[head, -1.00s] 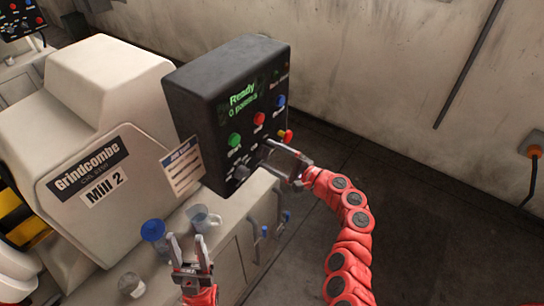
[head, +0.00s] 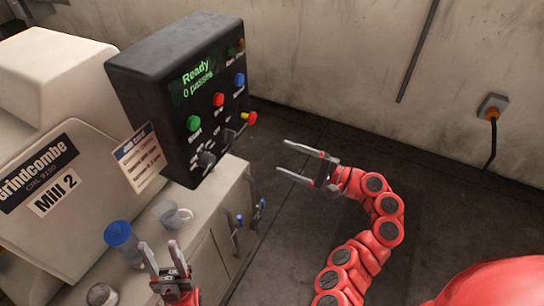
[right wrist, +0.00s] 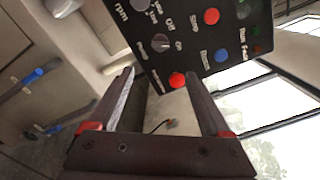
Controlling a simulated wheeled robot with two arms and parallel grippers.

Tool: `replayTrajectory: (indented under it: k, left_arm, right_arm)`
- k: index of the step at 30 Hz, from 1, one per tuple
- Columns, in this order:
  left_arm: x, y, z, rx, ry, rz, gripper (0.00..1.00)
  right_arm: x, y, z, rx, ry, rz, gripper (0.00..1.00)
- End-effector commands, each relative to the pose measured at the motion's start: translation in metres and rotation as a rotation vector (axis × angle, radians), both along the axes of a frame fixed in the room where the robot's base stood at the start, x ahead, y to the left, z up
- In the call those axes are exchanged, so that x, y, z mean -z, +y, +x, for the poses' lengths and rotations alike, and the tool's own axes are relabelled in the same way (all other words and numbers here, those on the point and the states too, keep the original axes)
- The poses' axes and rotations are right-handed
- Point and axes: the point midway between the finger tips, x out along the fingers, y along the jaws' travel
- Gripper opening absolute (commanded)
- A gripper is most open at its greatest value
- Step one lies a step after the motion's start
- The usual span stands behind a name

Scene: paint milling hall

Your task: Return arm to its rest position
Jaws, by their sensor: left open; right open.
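My right arm, red and jointed, comes up from the bottom of the head view. Its right gripper (head: 283,159) is open and empty, in the air to the right of the black control panel (head: 165,90) and apart from it. In the right wrist view the open fingers (right wrist: 165,85) point toward the panel's buttons and knobs, with nothing between them. My left gripper (head: 160,256) is open and empty at the lower left, just in front of a blue cup (head: 120,236) and a clear mug (head: 170,214). The panel's green display reads Ready, 0 passes.
The Grindcombe Mill 2 housing (head: 60,170) fills the left. A cabinet with blue-tipped handles (head: 240,215) stands below the panel. A wall socket (head: 492,106) with a cable is at right. The floor around the right arm is clear.

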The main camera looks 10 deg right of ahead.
Motion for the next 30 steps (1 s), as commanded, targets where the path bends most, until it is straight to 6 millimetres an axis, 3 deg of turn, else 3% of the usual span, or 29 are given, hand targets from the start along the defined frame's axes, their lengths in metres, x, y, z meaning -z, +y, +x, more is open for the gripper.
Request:
replayTrajectory:
  k: [5,22,26,30]
  left_arm:
    - [0.003,0.0,0.0,0.0,0.0,0.0,0.5]
    - [0.003,0.0,0.0,0.0,0.0,0.0,0.5]
    - [0.005,0.0,0.0,0.0,0.0,0.0,0.5]
    - [0.007,0.0,0.0,0.0,0.0,0.0,0.5]
  right_arm:
    - [0.0,-0.008,-0.006,0.001,0.001,0.001,0.82]
    - [0.006,-0.009,0.0,0.029,0.007,-0.002,0.82]
    - [0.038,-0.02,0.028,0.183,0.037,-0.028,0.82]
    - [0.104,-0.055,0.061,0.473,0.077,-0.156,0.82]
